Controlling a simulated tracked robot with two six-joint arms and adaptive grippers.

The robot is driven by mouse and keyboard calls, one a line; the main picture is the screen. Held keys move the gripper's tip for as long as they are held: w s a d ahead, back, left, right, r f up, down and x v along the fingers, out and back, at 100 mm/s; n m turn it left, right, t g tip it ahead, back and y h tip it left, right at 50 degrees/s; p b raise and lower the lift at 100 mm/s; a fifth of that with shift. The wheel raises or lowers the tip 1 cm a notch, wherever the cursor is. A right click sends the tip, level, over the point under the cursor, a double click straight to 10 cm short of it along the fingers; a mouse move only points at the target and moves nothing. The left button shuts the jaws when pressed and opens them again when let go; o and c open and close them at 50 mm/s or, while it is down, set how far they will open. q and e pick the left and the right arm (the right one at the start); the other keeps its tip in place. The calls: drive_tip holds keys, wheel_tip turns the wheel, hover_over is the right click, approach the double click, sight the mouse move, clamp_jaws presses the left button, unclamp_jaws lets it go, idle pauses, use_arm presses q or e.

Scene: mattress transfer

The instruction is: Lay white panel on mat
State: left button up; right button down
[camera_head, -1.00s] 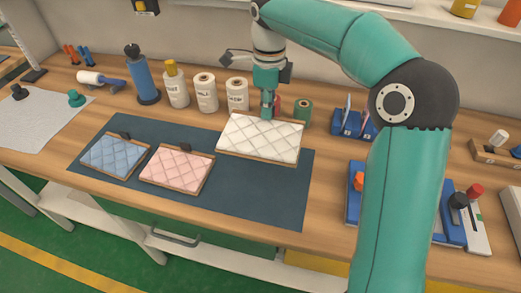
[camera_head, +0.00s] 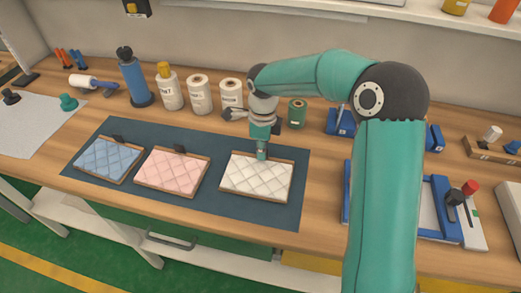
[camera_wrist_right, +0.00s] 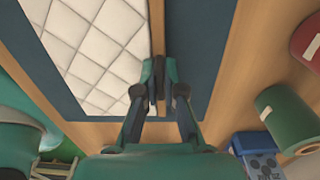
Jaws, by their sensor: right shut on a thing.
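The white quilted panel (camera_head: 257,178) is at the right part of the dark blue mat (camera_head: 230,207), to the right of the pink panel (camera_head: 173,171) and the blue panel (camera_head: 108,159). My right gripper (camera_head: 262,156) is shut on the panel's far edge. In the right wrist view, the fingers (camera_wrist_right: 160,95) close on the wooden edge of the white panel (camera_wrist_right: 95,45), with the dark mat along its side. I cannot tell whether the panel touches the mat or hangs just above it. My left gripper is not in view.
Behind the mat stand white spools (camera_head: 199,94), a yellow-capped bottle (camera_head: 169,87), a blue bottle (camera_head: 134,80) and a green spool (camera_head: 297,112). A blue fixture (camera_head: 447,210) is at the right. The mat's front strip is clear.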

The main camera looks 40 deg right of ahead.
drive_tip(key=shift+f, duration=0.1)
drive_tip(key=c, duration=1.3)
unclamp_jaws()
wheel_tip(320, 180, up, 12)
drive_tip(key=shift+r, duration=0.15)
